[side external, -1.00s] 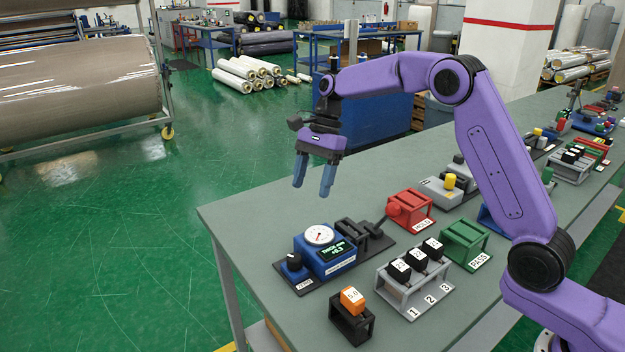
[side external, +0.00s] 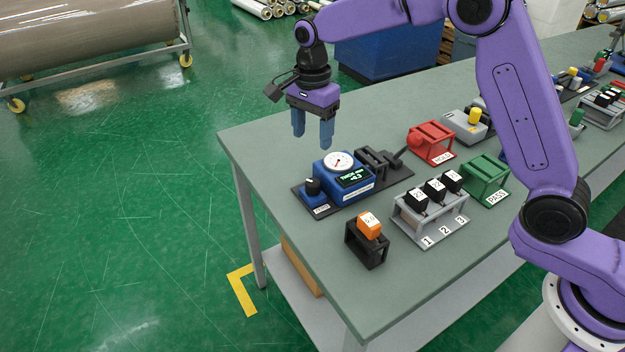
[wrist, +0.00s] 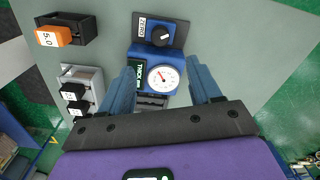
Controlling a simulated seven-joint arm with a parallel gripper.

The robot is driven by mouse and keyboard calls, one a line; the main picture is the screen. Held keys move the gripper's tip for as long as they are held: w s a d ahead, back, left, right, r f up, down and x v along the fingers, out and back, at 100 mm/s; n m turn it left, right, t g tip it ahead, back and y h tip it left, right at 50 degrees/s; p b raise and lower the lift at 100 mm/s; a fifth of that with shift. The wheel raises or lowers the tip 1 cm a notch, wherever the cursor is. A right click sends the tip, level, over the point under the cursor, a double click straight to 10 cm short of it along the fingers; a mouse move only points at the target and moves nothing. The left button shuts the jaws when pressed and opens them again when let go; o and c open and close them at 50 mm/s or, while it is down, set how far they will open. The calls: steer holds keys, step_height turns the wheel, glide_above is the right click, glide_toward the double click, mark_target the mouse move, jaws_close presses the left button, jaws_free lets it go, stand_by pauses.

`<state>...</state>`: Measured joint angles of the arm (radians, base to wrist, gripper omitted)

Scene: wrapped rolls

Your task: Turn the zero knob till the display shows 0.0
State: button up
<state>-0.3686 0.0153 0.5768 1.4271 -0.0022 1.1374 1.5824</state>
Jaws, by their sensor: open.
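The zero knob (side external: 312,186) is black with a white mark and sits on a blue block at the left end of the blue thickness gauge (side external: 334,192). The gauge has a round white dial (side external: 339,161) and a dark display (side external: 355,178) with green text that appears to read +0.3. In the wrist view the knob (wrist: 162,36) is beyond the dial, beside a ZERO label (wrist: 142,28). My gripper (side external: 313,143) is open and empty, above and behind the gauge, apart from it. In the wrist view its fingers (wrist: 163,85) stand on either side of the dial.
An orange block marked 5.0 (side external: 369,225) sits in a black holder in front. A grey rack (side external: 430,222) holds several black blocks. A red bin (side external: 431,142) and a green PASS bin (side external: 486,178) stand to the right. The bench's left end (side external: 255,170) is clear.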

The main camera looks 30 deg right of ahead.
mark_target(312, 182)
step_height(312, 182, down, 14)
steer(key=shift+r, duration=0.1)
stand_by(0.4)
steer(key=c, duration=1)
steer(key=shift+c, duration=0.2)
